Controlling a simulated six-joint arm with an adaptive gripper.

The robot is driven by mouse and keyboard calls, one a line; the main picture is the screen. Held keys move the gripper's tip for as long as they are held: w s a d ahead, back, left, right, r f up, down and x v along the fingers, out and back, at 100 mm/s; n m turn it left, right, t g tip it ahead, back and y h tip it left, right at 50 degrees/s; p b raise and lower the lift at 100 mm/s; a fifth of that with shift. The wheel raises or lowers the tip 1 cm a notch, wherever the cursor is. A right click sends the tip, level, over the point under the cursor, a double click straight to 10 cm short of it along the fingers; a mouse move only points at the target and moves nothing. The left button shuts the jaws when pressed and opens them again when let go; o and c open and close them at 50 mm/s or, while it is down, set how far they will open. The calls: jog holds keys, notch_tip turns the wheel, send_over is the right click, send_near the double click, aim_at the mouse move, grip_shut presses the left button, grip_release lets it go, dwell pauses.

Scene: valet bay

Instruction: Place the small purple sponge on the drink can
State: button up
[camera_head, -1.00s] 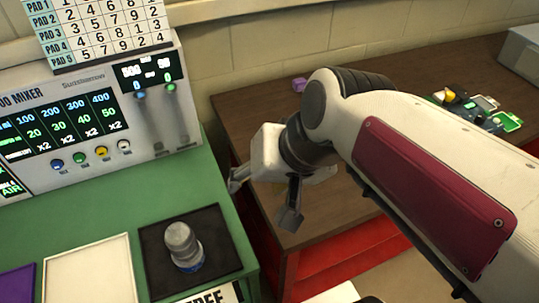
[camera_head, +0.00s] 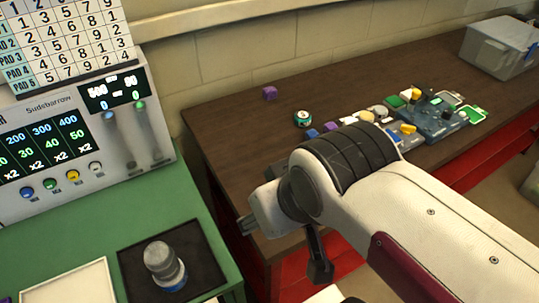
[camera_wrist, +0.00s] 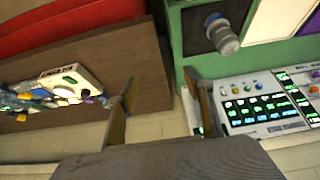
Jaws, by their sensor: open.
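A small purple block (camera_head: 270,93), which looks like the sponge, lies on the brown table near the wall. My gripper (camera_head: 284,247) is open and empty at the near left edge of the brown table, well short of both. In the wrist view, my gripper (camera_wrist: 165,98) has its fingers spread with nothing between them. I cannot pick out the sponge or the can surely in the wrist view.
A grey-capped bottle (camera_head: 163,265) stands on a black pad on the green counter, beside a mixer panel (camera_head: 80,140). Small coloured items and a blue device (camera_head: 432,118) crowd the brown table right of the can. A lidded bin (camera_head: 500,48) sits far right.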

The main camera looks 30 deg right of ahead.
jog(key=shift+w+r, duration=0.1)
jog(key=shift+w, duration=0.05)
jog(key=w+d+r+m+y, duration=0.1)
jog(key=w+r+m, duration=0.3)
jog(key=w+m, duration=0.75)
jog(key=m+t+h, duration=0.1)
jog(key=m+t, duration=0.2)
jog(key=m, duration=2.2)
send_over(271, 93)
jog(key=s, duration=0.5)
jog(key=shift+n, duration=0.25)
jog(key=f, duration=1.6)
jog(key=shift+w+d+f, duration=0.2)
jog(key=shift+d+f, duration=0.1)
jog(key=shift+d, duration=0.1)
jog(key=shift+d+f, duration=0.15)
jog(key=shift+d, duration=0.05)
jog(key=shift+w, duration=0.1)
